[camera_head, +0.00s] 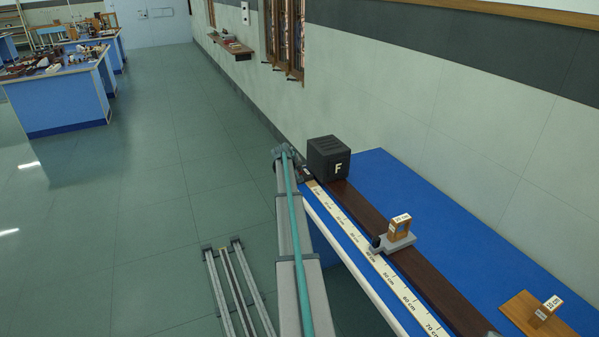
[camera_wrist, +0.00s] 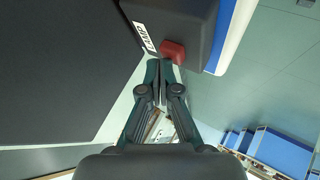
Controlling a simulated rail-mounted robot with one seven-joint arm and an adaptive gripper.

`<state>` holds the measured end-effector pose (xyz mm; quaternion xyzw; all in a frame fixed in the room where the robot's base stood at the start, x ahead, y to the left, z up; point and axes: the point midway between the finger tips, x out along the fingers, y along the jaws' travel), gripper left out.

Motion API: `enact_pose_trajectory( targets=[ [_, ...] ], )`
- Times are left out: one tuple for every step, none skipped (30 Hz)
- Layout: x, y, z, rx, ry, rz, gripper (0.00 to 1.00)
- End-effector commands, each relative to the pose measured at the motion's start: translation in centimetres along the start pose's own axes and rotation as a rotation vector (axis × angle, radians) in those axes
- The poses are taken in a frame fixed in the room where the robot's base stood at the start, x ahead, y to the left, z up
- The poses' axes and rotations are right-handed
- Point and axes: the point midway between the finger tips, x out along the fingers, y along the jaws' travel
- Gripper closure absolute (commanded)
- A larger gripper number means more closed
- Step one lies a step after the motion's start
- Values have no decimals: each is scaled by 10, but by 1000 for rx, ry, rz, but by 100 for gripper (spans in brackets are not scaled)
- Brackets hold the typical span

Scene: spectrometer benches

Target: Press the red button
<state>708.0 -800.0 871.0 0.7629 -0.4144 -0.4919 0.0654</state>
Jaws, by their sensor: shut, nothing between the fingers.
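In the wrist view, the red button (camera_wrist: 173,52) sticks out from a dark box (camera_wrist: 178,18) with a white "LAMP" label (camera_wrist: 144,36) beside it. My gripper (camera_wrist: 159,64) is shut and empty. Its fingertips are right by the button's lower left in the picture and overlap its edge; I cannot tell whether they touch it. In the head view, a black box (camera_head: 328,159) marked "F" stands at the far end of the bench, and my arm ends just left of it. The button does not show there.
The blue bench (camera_head: 450,215) carries a dark rail with a white ruler (camera_head: 370,252). A small holder (camera_head: 397,236) stands on the rail, and a wooden block (camera_head: 540,312) lies at the front right. A wall runs behind the bench. Open floor (camera_head: 170,210) lies left.

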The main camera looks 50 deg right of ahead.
Motion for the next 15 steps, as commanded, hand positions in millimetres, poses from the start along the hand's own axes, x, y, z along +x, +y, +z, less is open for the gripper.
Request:
enact_pose_trajectory(
  targets=[
    [1,0,1,0,-1,0,100],
    [0,0,0,0,-1,0,100],
    [0,0,0,0,-1,0,100],
    [0,0,0,0,-1,0,100],
    [0,0,0,0,-1,0,100],
    [0,0,0,0,-1,0,100],
    [-1,1,0,0,-1,0,100],
    [-1,1,-1,0,-1,0,100],
    [-2,2,-2,0,0,0,100],
    [-3,2,-2,0,0,0,100],
    [-4,3,-3,1,-1,0,100],
    [-5,4,-4,0,-1,0,100],
    [-6,5,-4,0,-1,0,100],
    [-7,5,-5,0,-1,0,100],
    [-8,6,-5,0,-1,0,100]
  ],
)
